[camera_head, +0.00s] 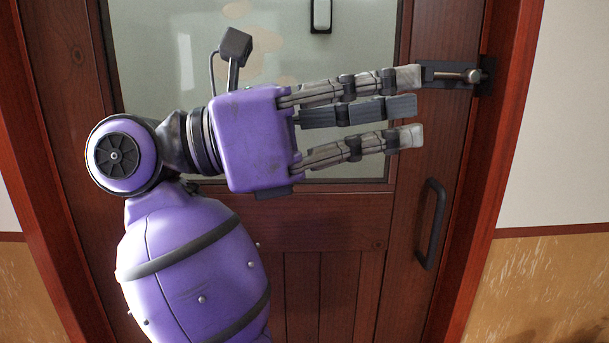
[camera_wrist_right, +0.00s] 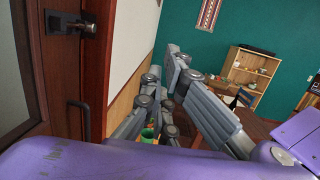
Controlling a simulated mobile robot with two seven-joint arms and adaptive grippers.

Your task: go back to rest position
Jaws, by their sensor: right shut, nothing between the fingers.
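The upper fingertip overlaps the left end of a dark metal latch (camera_head: 455,75) in that view. In the right wrist view the fingers (camera_wrist_right: 175,90) are well to the right of the latch (camera_wrist_right: 70,22), with room showing between them and the door.
A brown wooden door (camera_head: 330,222) with a glass pane (camera_head: 345,60) fills the head view; a dark pull handle (camera_head: 432,225) sits below the latch. The right wrist view shows a wooden shelf (camera_wrist_right: 250,70) by a green wall and a green object (camera_wrist_right: 150,133) behind the fingers.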

